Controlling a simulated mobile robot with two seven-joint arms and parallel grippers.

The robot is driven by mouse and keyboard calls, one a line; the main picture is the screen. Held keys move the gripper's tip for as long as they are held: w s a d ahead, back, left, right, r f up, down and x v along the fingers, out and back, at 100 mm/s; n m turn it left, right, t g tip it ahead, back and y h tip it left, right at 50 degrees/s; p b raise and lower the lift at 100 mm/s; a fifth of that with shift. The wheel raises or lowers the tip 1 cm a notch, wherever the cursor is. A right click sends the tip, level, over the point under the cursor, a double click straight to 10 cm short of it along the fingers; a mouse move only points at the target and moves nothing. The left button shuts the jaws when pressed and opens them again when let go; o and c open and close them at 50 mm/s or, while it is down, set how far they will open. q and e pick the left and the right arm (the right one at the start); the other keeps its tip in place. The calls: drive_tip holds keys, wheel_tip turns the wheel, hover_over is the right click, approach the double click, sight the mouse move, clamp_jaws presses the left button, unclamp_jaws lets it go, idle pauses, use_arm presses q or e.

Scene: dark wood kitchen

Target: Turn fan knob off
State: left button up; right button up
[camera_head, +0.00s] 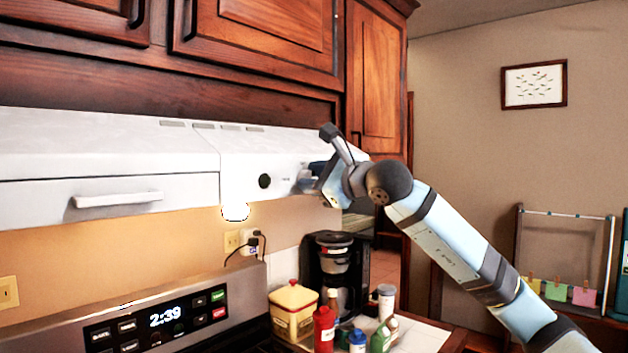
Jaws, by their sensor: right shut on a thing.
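The white range hood (258,150) hangs under the wooden cabinets. One round black knob (264,181) shows plainly on its front, with no gripper touching it. My right gripper (308,178) is at the hood's front, to the right of that knob, and its fingers point left toward the panel. It is shut on what appears to be a second hood knob, the fan knob, which the fingers hide almost fully. I cannot read the knob's turn position. My left gripper is not in view.
Below the hood stands a stove panel (150,318) with a lit clock. A coffee maker (336,270), a yellow canister (293,308) and several bottles crowd the counter under my right arm. Wooden cabinets (260,40) close off the space above the hood.

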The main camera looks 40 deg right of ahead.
drive_tip(key=o, duration=0.9)
drive_tip(key=shift+s, duration=0.15)
use_arm(q)
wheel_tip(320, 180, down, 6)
drive_tip(key=b, duration=0.8)
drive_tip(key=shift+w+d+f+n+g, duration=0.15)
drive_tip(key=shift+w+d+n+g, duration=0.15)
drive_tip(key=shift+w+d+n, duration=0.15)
use_arm(e)
drive_tip(key=s, duration=0.9)
drive_tip(key=s+d, duration=0.1)
drive_tip(key=s, duration=0.3)
drive_tip(key=shift+s, duration=0.3)
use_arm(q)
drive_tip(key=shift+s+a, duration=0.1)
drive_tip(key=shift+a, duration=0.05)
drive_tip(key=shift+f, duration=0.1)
